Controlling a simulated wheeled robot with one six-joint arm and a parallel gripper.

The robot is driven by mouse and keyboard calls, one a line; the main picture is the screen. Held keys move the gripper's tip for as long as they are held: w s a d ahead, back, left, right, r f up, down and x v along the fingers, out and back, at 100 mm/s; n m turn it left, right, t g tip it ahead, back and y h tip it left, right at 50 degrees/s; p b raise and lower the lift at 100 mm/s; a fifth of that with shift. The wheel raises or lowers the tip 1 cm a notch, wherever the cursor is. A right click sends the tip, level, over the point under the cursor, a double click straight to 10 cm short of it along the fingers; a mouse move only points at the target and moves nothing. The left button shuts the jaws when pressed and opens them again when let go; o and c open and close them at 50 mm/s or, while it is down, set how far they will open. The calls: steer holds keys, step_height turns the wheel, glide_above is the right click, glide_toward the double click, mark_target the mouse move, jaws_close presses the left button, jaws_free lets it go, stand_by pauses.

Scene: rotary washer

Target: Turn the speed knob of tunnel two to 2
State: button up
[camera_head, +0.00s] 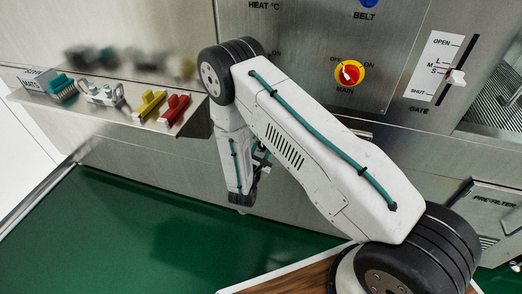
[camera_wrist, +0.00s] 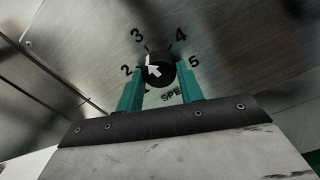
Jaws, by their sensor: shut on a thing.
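The speed knob (camera_wrist: 160,60) is a round black dial with a white arrow, in the wrist view. Digits 2, 3, 4 and 5 are printed around it, with partly covered "SPE" lettering (camera_wrist: 171,96) below. The arrow points to the upper left, near the 2 side; its exact setting is hard to tell. My gripper (camera_wrist: 160,74) has one teal finger on each side of the knob and is shut on it. No tunnel number shows in this view. In the head view, my arm mostly hides my gripper, and the knob is not visible there.
In the head view, a shelf (camera_head: 112,112) with brushes, yellow and red items stands left. A red-yellow main switch (camera_head: 349,74) and gate slider (camera_head: 455,77) are on the steel panel to the right.

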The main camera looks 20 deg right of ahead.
steer(key=n, duration=0.5)
steer(key=shift+n, duration=2.4)
steer(key=o, duration=1)
steer(key=shift+s, duration=0.1)
steer(key=v, duration=0.7)
steer(key=shift+s+a, duration=0.25)
